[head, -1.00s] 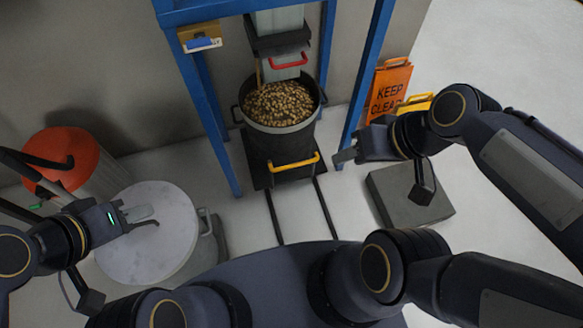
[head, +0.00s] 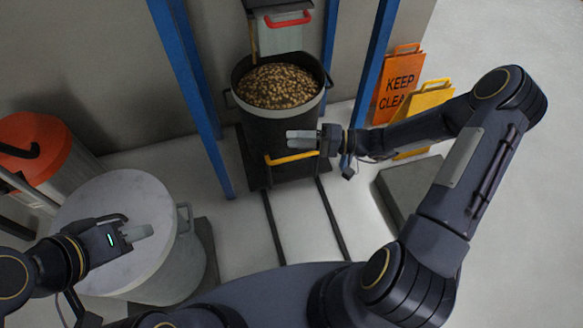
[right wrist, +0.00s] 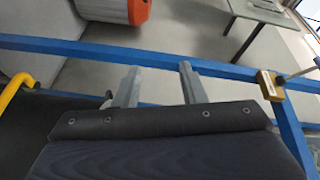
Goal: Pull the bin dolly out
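The bin dolly (head: 255,172) stands on floor rails inside the blue frame, with a dark round bin (head: 285,125) full of brown pellets on it. A yellow bar handle (head: 292,158) faces me at its front. My right gripper (head: 289,139) points left, just above the handle in the head view. In the right wrist view its two fingers (right wrist: 157,78) are apart with nothing between them, and the yellow handle (right wrist: 14,90) shows at the left edge, outside them. My left gripper (head: 146,231) is over the pale round lid, apart from the dolly; its finger gap is unclear.
Two dark rails (head: 276,226) run from the dolly towards me over clear floor. Blue posts (head: 193,85) flank the dolly. A grey drum (head: 175,275) stands at left, and a grey slab (head: 405,185) and orange sign (head: 399,82) at right.

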